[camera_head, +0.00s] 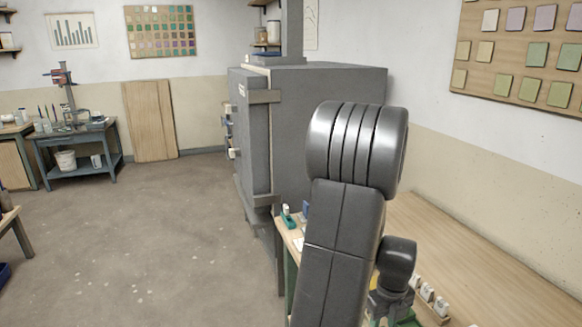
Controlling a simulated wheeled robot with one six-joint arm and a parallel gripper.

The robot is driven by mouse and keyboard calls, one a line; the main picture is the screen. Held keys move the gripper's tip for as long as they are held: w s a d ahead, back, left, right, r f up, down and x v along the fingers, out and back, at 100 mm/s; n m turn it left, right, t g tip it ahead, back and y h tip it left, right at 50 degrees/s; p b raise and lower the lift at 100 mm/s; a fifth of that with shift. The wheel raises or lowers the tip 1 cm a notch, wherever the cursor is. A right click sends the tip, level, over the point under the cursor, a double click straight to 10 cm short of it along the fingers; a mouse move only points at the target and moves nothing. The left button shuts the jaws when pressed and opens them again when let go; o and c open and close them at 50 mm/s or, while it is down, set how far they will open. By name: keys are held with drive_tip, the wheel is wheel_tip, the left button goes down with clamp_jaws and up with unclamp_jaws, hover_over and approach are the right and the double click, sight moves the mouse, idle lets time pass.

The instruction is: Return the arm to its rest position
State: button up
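My arm (343,230) rises in front of me as thick dark grey links, with a big ribbed joint at the top. A smaller wrist part (397,262) shows low on its right side. Below it, the upper part of my gripper (390,303) seems to show at the bottom edge, over the wooden table. Its fingertips are cut off or hidden, so I cannot tell whether it is open or holds anything. Bits of green and yellow show beside it, too cut off to name.
The wooden table (470,262) runs along the right wall, with small white-labelled containers (428,293) on it. A large grey kiln (330,83) stands behind the arm. A blue-grey workbench (78,150) is at the far left.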

drive_tip(key=shift+w+a+f, duration=0.2)
drive_tip(key=shift+w+f, duration=0.2)
drive_tip(key=shift+w, duration=0.2)
drive_tip(key=shift+w+a+f, duration=0.2)
drive_tip(key=shift+w+f, duration=0.2)
drive_tip(key=shift+w, duration=0.2)
